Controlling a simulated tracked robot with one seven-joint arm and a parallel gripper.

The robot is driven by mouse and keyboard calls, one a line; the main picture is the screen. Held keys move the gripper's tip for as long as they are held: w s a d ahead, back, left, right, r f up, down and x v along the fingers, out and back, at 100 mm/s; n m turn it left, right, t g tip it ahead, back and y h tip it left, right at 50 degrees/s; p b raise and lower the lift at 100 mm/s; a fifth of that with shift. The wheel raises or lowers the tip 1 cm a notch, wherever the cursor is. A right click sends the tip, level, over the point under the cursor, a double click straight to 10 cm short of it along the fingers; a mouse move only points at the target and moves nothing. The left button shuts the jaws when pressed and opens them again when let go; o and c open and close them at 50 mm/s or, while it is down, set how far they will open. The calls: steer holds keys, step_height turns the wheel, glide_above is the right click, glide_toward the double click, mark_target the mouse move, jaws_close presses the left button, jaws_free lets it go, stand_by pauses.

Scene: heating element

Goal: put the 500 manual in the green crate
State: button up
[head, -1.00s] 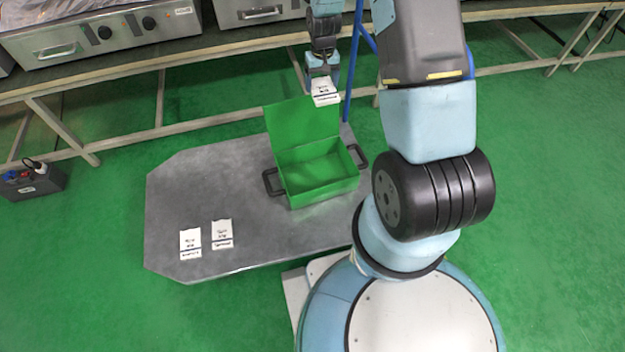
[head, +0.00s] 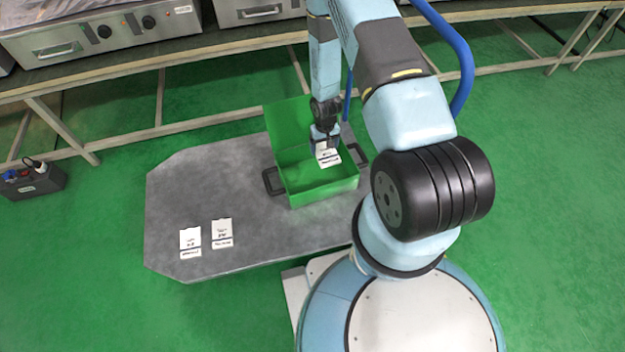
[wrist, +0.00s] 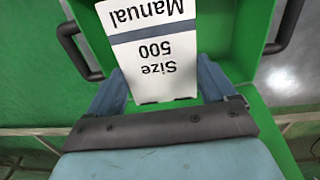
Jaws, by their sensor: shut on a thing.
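The 500 manual (wrist: 152,48), a white booklet with a dark band and the words "Size 500 Manual", is held between the fingers of my gripper (wrist: 160,82). In the head view the manual (head: 328,156) is over the right part of the open green crate (head: 292,184). My gripper (head: 325,143) is shut on the manual's far end, with the arm reaching down from above. The crate's lid stands open at the back, partly hidden by my arm. Whether the manual touches the crate floor cannot be told.
The crate stands on a grey platform (head: 200,255) with black handles at its sides. Two other white manuals (head: 190,240) (head: 222,232) lie at the platform's left front. A bench with metal ovens (head: 100,35) runs along the back. A dark box (head: 32,180) is on the floor at left.

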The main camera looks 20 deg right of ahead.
mark_target(322, 178)
steer(key=shift+s+f, duration=0.35)
steer(key=shift+f, duration=0.4)
step_height(322, 178, down, 18)
steer(key=shift+r, duration=0.25)
steer(key=o, duration=0.9)
